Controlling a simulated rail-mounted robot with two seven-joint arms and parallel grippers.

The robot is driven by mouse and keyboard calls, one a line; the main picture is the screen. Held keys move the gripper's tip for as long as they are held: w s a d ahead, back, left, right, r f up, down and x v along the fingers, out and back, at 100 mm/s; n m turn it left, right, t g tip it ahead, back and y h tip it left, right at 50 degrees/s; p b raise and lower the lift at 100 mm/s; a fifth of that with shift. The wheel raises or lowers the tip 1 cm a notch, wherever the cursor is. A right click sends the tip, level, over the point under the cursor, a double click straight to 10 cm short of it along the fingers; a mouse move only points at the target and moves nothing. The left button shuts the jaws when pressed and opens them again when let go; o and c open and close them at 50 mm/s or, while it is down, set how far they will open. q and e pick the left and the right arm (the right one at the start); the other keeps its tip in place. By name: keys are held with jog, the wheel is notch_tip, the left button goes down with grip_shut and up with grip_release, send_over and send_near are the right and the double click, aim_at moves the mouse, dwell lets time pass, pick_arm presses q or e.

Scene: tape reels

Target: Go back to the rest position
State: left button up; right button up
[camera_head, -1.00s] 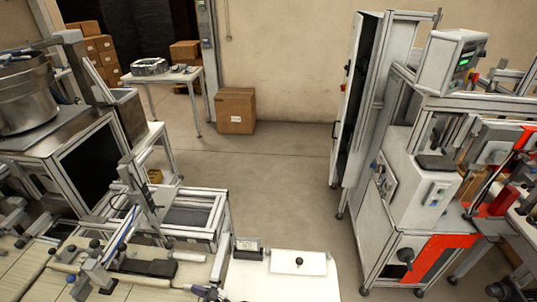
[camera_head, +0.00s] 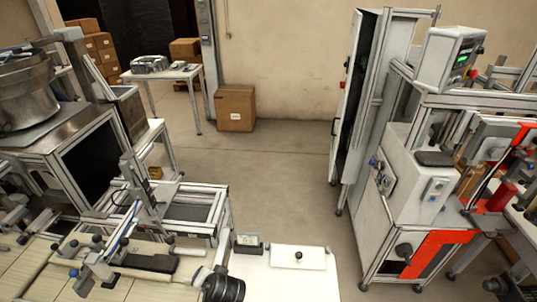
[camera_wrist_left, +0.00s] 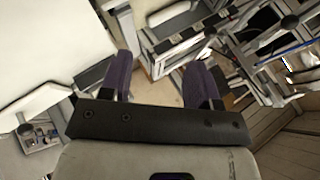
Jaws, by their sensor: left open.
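My left gripper (camera_wrist_left: 161,68) shows in the left wrist view with its two purple fingers spread apart. Nothing is held between the fingers. Beyond them are a pale floor patch and metal frames. In the head view a dark rounded part, which looks like part of my left arm, shows at the bottom edge; the fingers cannot be made out there. My right gripper is in neither view. No tape reel can be made out.
A white worktop (camera_head: 285,276) with a white plate (camera_head: 298,257) lies at the bottom middle. A metal-framed machine (camera_head: 190,215) stands left of it, and a white cabinet machine (camera_head: 420,190) stands right. The floor (camera_head: 270,190) between them is clear. A cardboard box (camera_head: 235,108) stands by the wall.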

pick_arm(q)
jog(key=s+a+r+n+t+h, duration=0.1)
jog(key=s+r+h, duration=0.15)
jog(key=s, duration=0.65)
jog(key=s+a+r+n+t+h, duration=0.15)
jog(key=s+h, duration=0.25)
jog(key=s, duration=0.4)
jog(key=s+f+g, duration=0.1)
jog(key=s+f, duration=0.2)
jog(key=s, duration=0.2)
jog(key=s+a+f+g, duration=0.1)
jog(key=s+f+g, duration=0.1)
jog(key=s, duration=0.4)
jog(key=s+a+f+g, duration=0.1)
jog(key=s+f+g, duration=0.1)
jog(key=s+f, duration=0.2)
jog(key=shift+s+a+f+m+y, duration=0.15)
jog(key=shift+s+m+y, duration=0.1)
jog(key=shift+s, duration=0.4)
notch_tip(320, 180, up, 15)
jog(key=p, duration=1.5)
jog(key=shift+w, duration=0.15)
